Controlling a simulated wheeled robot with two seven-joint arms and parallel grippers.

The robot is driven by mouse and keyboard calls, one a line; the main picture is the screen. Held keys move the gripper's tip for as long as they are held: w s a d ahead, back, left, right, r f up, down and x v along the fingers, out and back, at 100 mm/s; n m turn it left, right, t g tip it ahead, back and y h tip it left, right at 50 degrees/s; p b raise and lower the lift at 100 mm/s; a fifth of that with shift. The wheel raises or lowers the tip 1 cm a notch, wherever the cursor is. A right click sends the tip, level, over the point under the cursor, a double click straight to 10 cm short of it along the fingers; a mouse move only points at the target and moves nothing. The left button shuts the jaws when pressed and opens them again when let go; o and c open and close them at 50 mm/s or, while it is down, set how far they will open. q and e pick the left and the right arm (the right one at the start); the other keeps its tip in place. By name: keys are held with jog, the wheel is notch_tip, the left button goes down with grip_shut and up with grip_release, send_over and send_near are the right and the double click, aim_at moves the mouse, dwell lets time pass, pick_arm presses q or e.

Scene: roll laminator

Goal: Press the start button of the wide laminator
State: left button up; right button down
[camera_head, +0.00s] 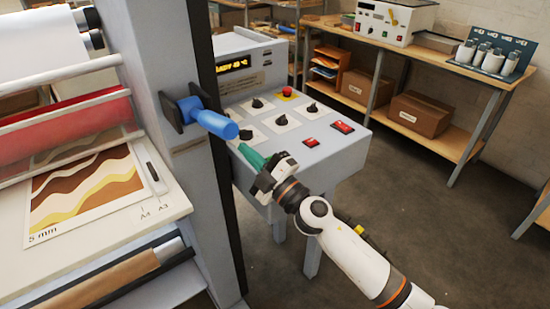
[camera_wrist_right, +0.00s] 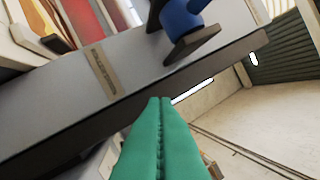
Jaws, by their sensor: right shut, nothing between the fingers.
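The wide laminator (camera_head: 185,60) stands at the left, with a grey control panel (camera_head: 335,155) on its right side. The panel carries a lit display (camera_head: 233,65), several black knobs (camera_head: 282,120), a red mushroom button (camera_head: 287,91) and two red switches (camera_head: 310,141) (camera_head: 343,127). I cannot tell which control is the start button. My right gripper (camera_head: 243,149) has green fingers shut together and empty, at the panel's near left edge, just below the blue handle. Contact cannot be told. In the right wrist view the shut fingertips (camera_wrist_right: 160,101) point toward the grey frame. My left gripper is not in view.
The blue handle (camera_head: 208,118) sticks out from the laminator's upright close to my right gripper. It also shows in the wrist view (camera_wrist_right: 180,20). A wooden bench (camera_head: 440,75) with boxes stands behind. The floor right of the panel is clear.

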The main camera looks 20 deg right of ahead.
jog(key=w+a+r+n+g+y, duration=0.2)
jog(key=a+n+g+y, duration=0.25)
jog(key=n+g, duration=0.6)
jog(key=w+d+n+h, duration=0.1)
jog(key=w+d+h, duration=0.2)
jog(key=d+h, duration=0.2)
jog(key=w+d+n+h, duration=0.1)
jog(key=w+d+h, duration=0.2)
jog(key=d+h, duration=0.3)
jog(key=d, duration=0.2)
jog(key=shift+d+p, duration=0.3)
jog(key=shift+d, duration=0.05)
jog(key=shift+w+n+h, duration=0.1)
jog(key=shift+n+h, duration=0.15)
notch_tip(320, 180, down, 8)
jog(key=b, duration=0.4)
jog(key=shift+r, duration=0.25)
jog(key=shift+f+b, duration=0.6)
jog(key=shift+f, duration=0.1)
